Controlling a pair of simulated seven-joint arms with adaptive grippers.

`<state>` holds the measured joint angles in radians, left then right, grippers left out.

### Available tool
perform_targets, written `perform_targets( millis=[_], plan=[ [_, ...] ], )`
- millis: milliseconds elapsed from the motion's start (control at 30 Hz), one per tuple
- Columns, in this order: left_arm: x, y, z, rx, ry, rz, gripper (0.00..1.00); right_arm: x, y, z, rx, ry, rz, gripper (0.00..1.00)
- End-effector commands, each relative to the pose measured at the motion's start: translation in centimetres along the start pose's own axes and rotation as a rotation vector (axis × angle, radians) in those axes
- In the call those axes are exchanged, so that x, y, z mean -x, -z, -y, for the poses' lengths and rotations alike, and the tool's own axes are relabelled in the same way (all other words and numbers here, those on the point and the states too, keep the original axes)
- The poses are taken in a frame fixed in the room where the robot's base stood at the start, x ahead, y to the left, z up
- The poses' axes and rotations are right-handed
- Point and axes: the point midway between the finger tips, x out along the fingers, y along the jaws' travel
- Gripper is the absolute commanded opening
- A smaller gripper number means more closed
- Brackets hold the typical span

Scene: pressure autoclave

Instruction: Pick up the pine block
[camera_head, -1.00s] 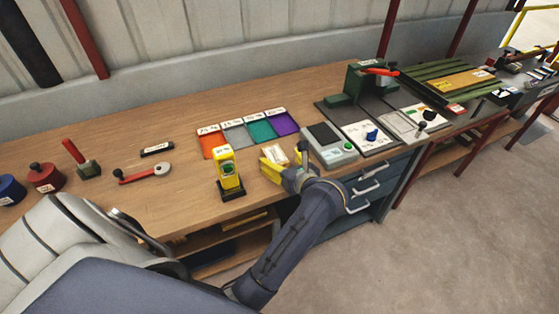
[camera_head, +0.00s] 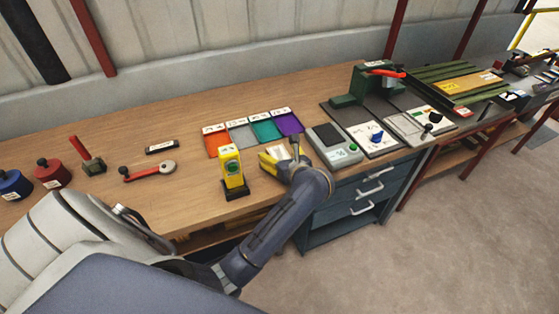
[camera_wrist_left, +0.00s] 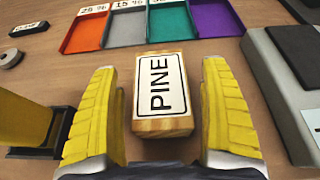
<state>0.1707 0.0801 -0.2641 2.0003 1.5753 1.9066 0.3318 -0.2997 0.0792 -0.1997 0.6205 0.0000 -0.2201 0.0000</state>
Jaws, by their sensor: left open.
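The pine block (camera_wrist_left: 163,92) is a light wooden block with a white label reading PINE on top. In the left wrist view it lies on the bench between the two yellow fingers of my left gripper (camera_wrist_left: 160,115), with a gap on each side. In the head view my left gripper (camera_head: 283,156) is over the bench, in front of the colored trays, and the block (camera_head: 278,152) is partly hidden by it. The left gripper is open and empty. My right gripper is not in view.
A yellow device (camera_head: 232,168) stands close left of the gripper. A grey scale-like box (camera_head: 334,146) stands close right. Orange (camera_head: 215,146), grey, teal and purple trays lie just behind.

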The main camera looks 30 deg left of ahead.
Motion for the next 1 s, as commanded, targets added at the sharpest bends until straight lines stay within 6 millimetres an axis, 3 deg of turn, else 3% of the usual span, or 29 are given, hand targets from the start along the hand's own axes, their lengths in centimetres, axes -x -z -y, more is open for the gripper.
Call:
perform_targets(
  millis=[233,767,1000],
  plan=[
    [-0.04,0.0,0.0,0.0,0.0,0.0,0.78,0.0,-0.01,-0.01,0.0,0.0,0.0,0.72],
    [-0.02,0.02,0.0,0.0,0.0,0.0,0.17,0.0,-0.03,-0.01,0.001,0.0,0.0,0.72],
    [-0.01,-0.04,0.0,0.0,0.0,0.001,0.15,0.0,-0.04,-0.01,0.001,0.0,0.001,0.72]
  ],
)
